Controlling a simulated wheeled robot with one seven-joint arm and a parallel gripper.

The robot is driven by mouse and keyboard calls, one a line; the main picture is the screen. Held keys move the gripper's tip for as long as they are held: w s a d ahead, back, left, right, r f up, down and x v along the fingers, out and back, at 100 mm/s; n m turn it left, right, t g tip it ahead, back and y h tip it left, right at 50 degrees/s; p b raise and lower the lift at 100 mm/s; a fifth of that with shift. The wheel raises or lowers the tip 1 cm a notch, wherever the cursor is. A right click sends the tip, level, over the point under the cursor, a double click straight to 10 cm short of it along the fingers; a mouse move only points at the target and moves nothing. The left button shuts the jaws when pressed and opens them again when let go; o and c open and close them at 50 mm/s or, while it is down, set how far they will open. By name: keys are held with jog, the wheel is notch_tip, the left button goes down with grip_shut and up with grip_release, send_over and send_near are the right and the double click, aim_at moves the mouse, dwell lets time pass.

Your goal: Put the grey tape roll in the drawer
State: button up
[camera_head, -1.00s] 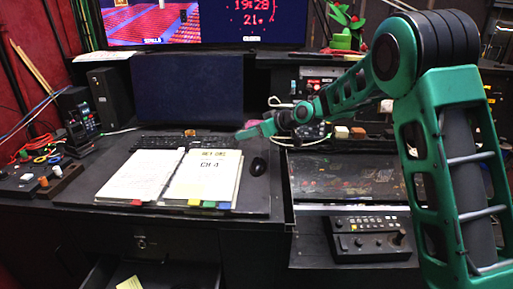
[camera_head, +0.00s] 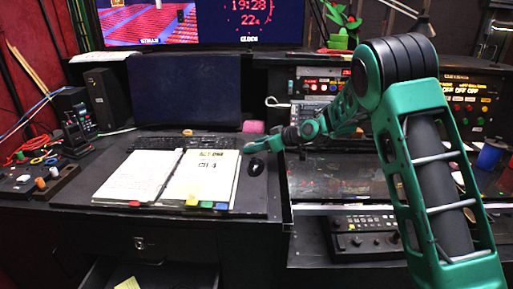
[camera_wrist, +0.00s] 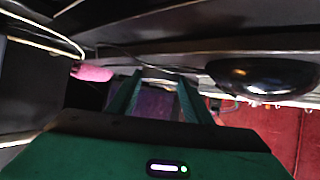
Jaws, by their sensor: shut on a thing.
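My gripper (camera_head: 254,145) is over the far right part of the desk, just behind the black mouse (camera_head: 256,167). In the wrist view, its two green fingers (camera_wrist: 157,100) stand apart. A dark purplish patch (camera_wrist: 156,104) shows between them; I cannot tell whether it is the held thing or background. No grey tape roll can be made out clearly in either view. A drawer (camera_head: 97,271) under the left of the desk is open, with a yellow note (camera_head: 127,283) in it. Most of its inside is hidden by the bottom of the picture.
An open binder (camera_head: 170,178) lies mid-desk in front of a keyboard (camera_head: 185,141) and dark monitor (camera_head: 185,92). A control box (camera_head: 362,237) stands lower right. Some bare desk shows left of the binder.

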jog(key=o, duration=1)
jog(key=shift+s+d+r, duration=0.25)
jog(key=shift+d+r, duration=0.05)
jog(key=shift+d, duration=0.05)
jog(key=v, duration=1.1)
